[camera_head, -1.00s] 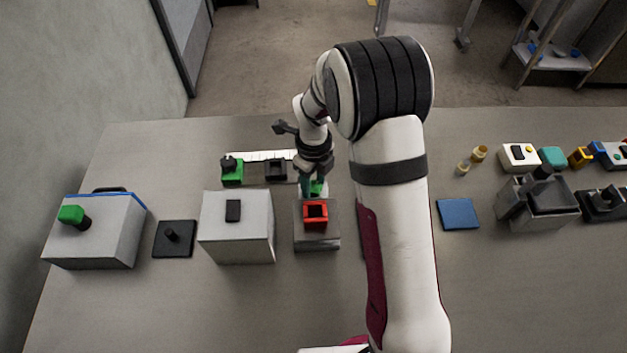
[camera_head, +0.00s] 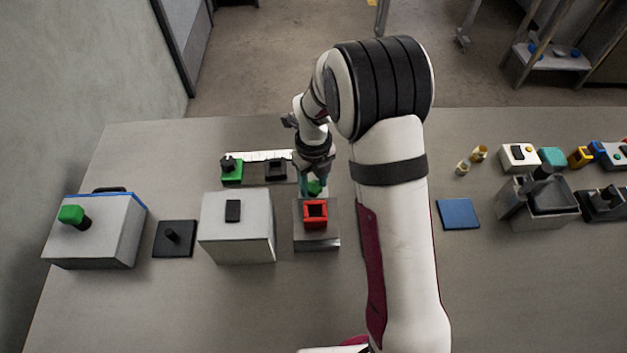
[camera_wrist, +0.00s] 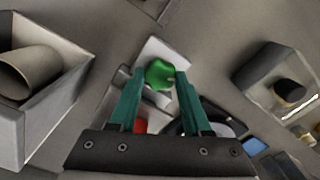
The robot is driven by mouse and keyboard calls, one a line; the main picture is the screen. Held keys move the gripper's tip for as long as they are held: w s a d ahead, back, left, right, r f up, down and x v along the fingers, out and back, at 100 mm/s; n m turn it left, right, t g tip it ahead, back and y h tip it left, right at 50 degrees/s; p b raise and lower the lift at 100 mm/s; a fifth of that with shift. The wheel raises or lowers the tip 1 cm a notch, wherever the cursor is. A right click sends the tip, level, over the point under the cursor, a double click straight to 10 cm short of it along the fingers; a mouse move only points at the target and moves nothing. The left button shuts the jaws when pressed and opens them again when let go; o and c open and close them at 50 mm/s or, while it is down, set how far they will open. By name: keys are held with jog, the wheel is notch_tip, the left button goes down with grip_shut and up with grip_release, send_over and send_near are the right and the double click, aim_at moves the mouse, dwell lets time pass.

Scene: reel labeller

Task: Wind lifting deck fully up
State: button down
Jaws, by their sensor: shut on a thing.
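A grey metal block (camera_head: 327,241) with an open red square frame (camera_head: 316,224) on top stands left of my arm; it looks like the lifting deck. A green knob (camera_head: 316,188) sits at its back edge. My gripper (camera_head: 309,187) reaches down to this knob from behind. In the wrist view, the teal fingers of my gripper (camera_wrist: 159,80) stand on both sides of the green knob (camera_wrist: 160,72) and are shut on it. The red frame (camera_wrist: 140,126) shows only partly between the fingers. I cannot tell the deck's exact height.
A grey box (camera_head: 237,240) with a black switch stands close left of the block. A green block (camera_head: 232,173) and a black block (camera_head: 275,169) lie behind it. A blue pad (camera_head: 458,214) lies right of my arm, with bare table around it.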

aim_at(314, 187)
jog(key=shift+c, duration=1.8)
grip_release()
jog(key=shift+r, duration=0.1)
notch_tip(314, 187, up, 16)
